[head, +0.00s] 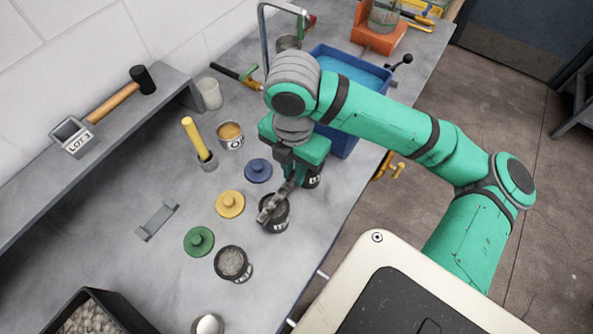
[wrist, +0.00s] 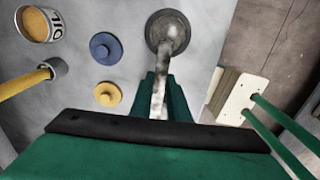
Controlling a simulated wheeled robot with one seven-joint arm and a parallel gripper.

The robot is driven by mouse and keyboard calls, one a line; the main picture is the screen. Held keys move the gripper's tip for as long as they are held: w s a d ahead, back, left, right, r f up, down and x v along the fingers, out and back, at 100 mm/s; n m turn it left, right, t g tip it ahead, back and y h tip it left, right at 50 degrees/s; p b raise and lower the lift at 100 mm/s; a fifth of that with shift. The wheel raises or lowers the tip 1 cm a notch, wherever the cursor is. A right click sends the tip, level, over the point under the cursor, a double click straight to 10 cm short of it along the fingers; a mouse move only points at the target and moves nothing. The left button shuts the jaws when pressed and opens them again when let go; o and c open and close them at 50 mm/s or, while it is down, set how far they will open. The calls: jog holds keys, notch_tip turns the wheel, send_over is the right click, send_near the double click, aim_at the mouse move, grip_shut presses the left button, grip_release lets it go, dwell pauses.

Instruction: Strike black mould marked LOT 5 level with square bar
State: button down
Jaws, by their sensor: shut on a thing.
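My gripper (head: 291,180) is shut on a grey metal square bar (head: 270,207). In the wrist view the bar (wrist: 160,85) runs out from between the green fingers (wrist: 165,108) to a round black mould (wrist: 168,30). In the head view the bar's far end lies over the top of this mould (head: 275,218); I cannot tell whether it touches the rim. Its label is too small to read in full. A second black mould (head: 232,264), filled with grey material, stands nearer the front. A third dark mould (head: 312,178) is partly hidden behind my gripper.
Blue (head: 258,171), yellow (head: 230,204) and green (head: 199,241) knobbed lids lie left of the moulds. An oil tin (head: 230,136), a yellow-handled tool (head: 193,138) and a grey holder (head: 157,220) stand farther left. A blue tub (head: 350,75) is behind my gripper. The table edge is close right.

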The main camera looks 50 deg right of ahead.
jog(key=shift+w, duration=0.15)
jog(key=shift+w, duration=0.25)
jog(key=shift+w, duration=0.15)
jog(key=shift+w+a, duration=0.1)
jog(key=shift+w, duration=0.2)
notch_tip(320, 180, up, 6)
dwell(1.0)
dwell(0.5)
